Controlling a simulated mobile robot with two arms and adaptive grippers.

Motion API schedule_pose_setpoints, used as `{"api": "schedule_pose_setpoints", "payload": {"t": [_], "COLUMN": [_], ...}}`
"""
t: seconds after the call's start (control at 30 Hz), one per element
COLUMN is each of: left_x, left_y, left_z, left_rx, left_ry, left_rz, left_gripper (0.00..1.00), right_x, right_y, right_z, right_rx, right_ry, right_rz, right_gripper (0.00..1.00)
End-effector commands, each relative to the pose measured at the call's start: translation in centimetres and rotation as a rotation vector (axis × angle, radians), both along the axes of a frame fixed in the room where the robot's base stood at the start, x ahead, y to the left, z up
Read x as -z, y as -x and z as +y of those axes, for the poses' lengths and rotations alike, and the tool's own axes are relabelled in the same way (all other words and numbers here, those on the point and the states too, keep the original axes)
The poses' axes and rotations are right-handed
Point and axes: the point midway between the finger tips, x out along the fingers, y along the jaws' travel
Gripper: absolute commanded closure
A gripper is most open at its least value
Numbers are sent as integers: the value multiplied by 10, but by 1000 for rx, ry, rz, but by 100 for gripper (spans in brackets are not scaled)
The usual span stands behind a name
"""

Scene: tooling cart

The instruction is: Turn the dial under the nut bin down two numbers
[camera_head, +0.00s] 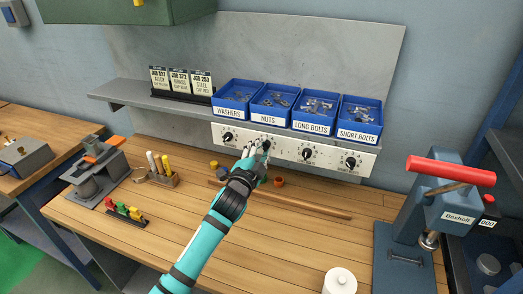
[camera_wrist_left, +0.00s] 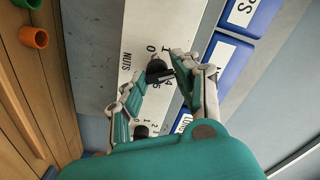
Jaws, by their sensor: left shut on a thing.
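The blue nut bin (camera_head: 268,118), labelled NUTS, stands on the shelf between the washers and long bolts bins. The black dial under it (camera_wrist_left: 157,70) sits on a white panel (camera_head: 285,149), with the word NUTS and numbers around it in the left wrist view. My left gripper (camera_head: 257,149) is at this dial, its fingers on either side of the knob, shut on it. In the head view the fingers hide part of the dial. I cannot tell which number it points to. My right gripper is not in view.
Neighbouring dials sit at the washers (camera_head: 228,137), long bolts (camera_head: 307,155) and short bolts (camera_head: 351,163). A press with a red handle (camera_head: 450,170) stands at right.

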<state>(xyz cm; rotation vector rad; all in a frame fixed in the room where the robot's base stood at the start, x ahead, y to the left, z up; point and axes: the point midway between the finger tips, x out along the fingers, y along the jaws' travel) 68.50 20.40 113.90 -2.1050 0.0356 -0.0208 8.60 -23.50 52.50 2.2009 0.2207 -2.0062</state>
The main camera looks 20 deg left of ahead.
Motion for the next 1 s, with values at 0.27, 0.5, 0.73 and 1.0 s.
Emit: {"api": "schedule_pose_setpoints", "payload": {"t": [0.27,0.5,0.73,1.0], "left_x": [0,1,1,1], "left_y": [0,0,0,0], "left_z": [1,1,1,1], "left_rx": [-1,-1,-1,-1], "left_ry": [123,162,165,164], "left_rz": [4,6,6,6], "left_gripper": [100,100,100,55], "right_x": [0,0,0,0], "right_y": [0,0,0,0], "right_z": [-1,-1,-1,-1], "right_rx": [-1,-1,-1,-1], "right_ry": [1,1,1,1], "right_rz": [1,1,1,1], "right_gripper": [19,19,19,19]}}
